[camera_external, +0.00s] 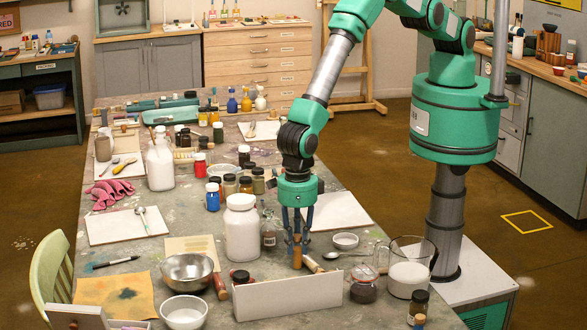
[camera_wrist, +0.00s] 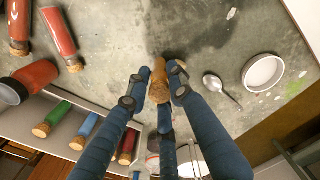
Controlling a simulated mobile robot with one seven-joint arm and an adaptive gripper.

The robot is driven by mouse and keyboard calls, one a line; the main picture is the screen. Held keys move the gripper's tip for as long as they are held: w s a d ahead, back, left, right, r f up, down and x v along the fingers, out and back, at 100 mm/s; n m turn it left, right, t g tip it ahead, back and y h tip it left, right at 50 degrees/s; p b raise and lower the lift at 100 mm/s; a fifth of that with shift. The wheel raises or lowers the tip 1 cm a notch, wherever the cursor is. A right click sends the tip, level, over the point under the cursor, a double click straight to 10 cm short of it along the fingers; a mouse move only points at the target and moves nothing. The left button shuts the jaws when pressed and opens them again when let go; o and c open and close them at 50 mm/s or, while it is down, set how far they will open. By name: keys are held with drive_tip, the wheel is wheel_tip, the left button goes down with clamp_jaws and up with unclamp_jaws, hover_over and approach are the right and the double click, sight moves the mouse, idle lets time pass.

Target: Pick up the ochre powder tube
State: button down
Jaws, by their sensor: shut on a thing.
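The ochre powder tube (camera_external: 297,252) is between the blue fingers of my gripper (camera_external: 298,238), which points straight down over the front part of the table. The tube looks upright and orange-brown in the external view. In the wrist view the tube (camera_wrist: 159,78) shows its cork end between the fingertips of my gripper (camera_wrist: 160,88), with fingers closed on its sides. Its lower end is close to the tabletop; I cannot tell whether it touches.
A low white rack (camera_external: 287,298) stands just in front; the wrist view shows a green tube (camera_wrist: 57,115) and other tubes in it. Red tubes (camera_wrist: 62,35) lie nearby. A white jar (camera_external: 241,228), spoon (camera_wrist: 213,88), small bowl (camera_wrist: 263,74) and glass jug (camera_external: 408,270) stand close around.

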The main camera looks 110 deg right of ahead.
sight(297, 235)
drive_tip(key=shift+r, duration=0.15)
drive_tip(key=shift+r, duration=1.55)
drive_tip(key=s+d, duration=0.4)
drive_tip(key=s, duration=0.2)
drive_tip(key=s+d+r+b, duration=0.1)
drive_tip(key=s+d, duration=0.3)
drive_tip(key=s, duration=0.3)
drive_tip(key=shift+s+d+r, duration=0.2)
drive_tip(key=shift+d+r, duration=0.1)
drive_tip(key=shift+d, duration=0.05)
